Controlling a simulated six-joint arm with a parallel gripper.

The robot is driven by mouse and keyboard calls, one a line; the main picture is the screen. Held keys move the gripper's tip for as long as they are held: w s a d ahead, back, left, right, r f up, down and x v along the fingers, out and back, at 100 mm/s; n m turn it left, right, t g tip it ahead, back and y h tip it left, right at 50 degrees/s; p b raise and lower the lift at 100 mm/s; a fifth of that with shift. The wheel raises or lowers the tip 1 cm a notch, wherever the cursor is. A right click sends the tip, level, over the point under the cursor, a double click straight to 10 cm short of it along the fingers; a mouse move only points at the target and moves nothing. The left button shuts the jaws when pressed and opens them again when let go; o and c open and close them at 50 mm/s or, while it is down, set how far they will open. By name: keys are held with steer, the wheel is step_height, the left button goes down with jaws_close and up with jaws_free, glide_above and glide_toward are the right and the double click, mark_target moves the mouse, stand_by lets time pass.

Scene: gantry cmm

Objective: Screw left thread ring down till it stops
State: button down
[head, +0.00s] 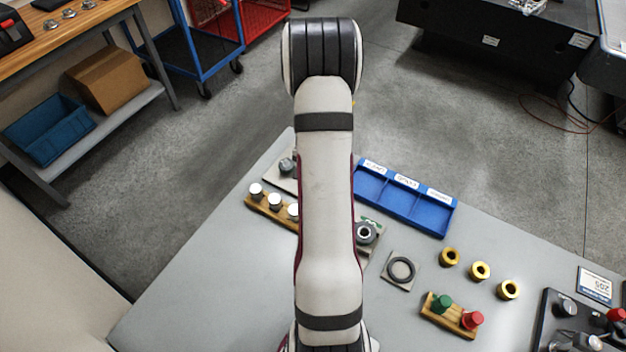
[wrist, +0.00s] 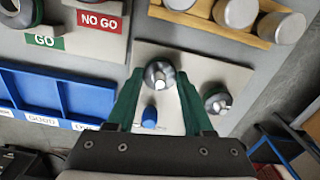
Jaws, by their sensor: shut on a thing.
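My gripper (wrist: 156,95) has its two green fingers closed on a grey metal thread ring (wrist: 152,82) on a pale plate (wrist: 180,122). A bright stud tip (wrist: 160,76) shows at the ring's middle. A second grey metal piece with a bright tip (wrist: 218,102) stands to the right on the same plate, apart from the fingers; it also shows in the head view (head: 287,166). A small blue piece (wrist: 149,117) lies between the fingers, nearer my palm. The gripper and held ring are hidden behind my arm in the head view. I cannot tell whether the ring touches bottom.
A wooden rack of white-topped cylinders (wrist: 257,38) stands close behind the plate. GO (wrist: 43,41) and NO GO (wrist: 98,20) plates and a blue sorting tray (wrist: 86,96) are at left. Brass rings (head: 480,271) and a wooden block with green and red knobs (head: 440,318) stand farther off.

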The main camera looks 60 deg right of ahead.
steer(key=shift+m, duration=2.2)
steer(key=shift+d, duration=0.1)
steer(key=shift+c, duration=1.4)
jaws_free()
step_height(320, 180, up, 16)
steer(key=shift+f, duration=0.1)
